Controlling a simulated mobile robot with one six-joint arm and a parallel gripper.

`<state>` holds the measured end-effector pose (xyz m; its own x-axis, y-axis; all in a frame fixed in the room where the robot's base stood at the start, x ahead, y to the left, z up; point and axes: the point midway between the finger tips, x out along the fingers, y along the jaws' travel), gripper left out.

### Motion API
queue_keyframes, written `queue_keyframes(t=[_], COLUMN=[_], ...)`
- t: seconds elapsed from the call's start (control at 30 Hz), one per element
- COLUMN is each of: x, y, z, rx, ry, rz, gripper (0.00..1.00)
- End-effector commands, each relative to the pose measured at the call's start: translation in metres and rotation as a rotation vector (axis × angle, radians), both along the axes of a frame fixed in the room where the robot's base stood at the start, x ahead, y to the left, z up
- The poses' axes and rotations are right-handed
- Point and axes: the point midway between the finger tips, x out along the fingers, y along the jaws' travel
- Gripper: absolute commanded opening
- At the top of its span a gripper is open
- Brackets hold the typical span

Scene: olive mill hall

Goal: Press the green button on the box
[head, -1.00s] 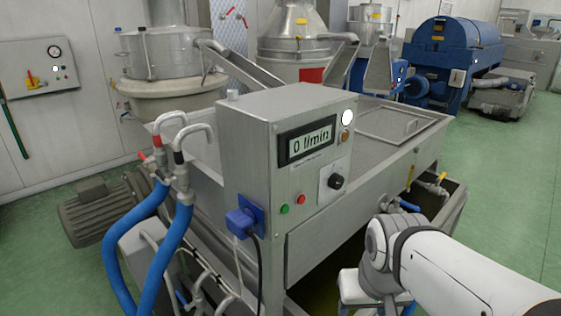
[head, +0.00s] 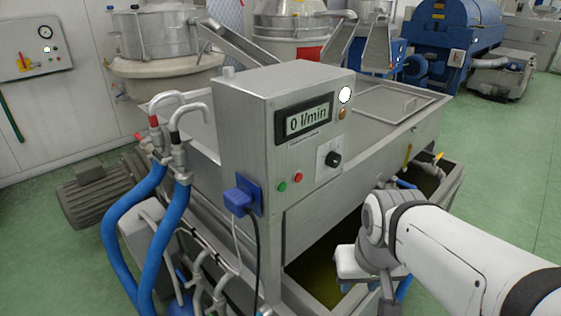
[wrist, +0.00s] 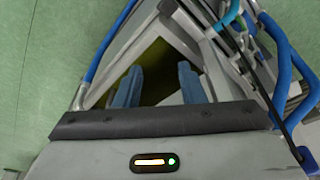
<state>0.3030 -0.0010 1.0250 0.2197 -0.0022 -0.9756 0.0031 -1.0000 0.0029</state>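The green button (head: 282,187) is a small round button low on the front of the grey steel box (head: 265,160) in the head view. A red button (head: 298,177) sits just to its right. The box's display (head: 308,121) reads 0 l/min. My gripper (wrist: 158,86) shows two blue fingers in the wrist view, apart with nothing between them. It points down toward the trough opening, and the button is not visible in that view. In the head view my arm's end is right of and below the box front, clear of the button; the fingers are mostly hidden there.
A black knob (head: 332,159) and a white round light (head: 345,95) are also on the box. A blue plug (head: 241,196) with a cable is left of the green button. Blue hoses (head: 172,235) hang left of the box. Green floor (head: 525,150) is free at right.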

Motion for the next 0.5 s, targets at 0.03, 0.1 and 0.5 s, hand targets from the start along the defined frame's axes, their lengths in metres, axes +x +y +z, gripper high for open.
queue_keyframes(t=[0.03,0.1,0.5], x=[0.0,0.0,0.0], y=[0.0,0.0,0.0], z=[0.0,0.0,0.0], rx=[0.0,0.0,0.0], ry=[0.0,0.0,0.0], rz=[0.0,0.0,0.0], gripper=[0.32,0.26,0.0])
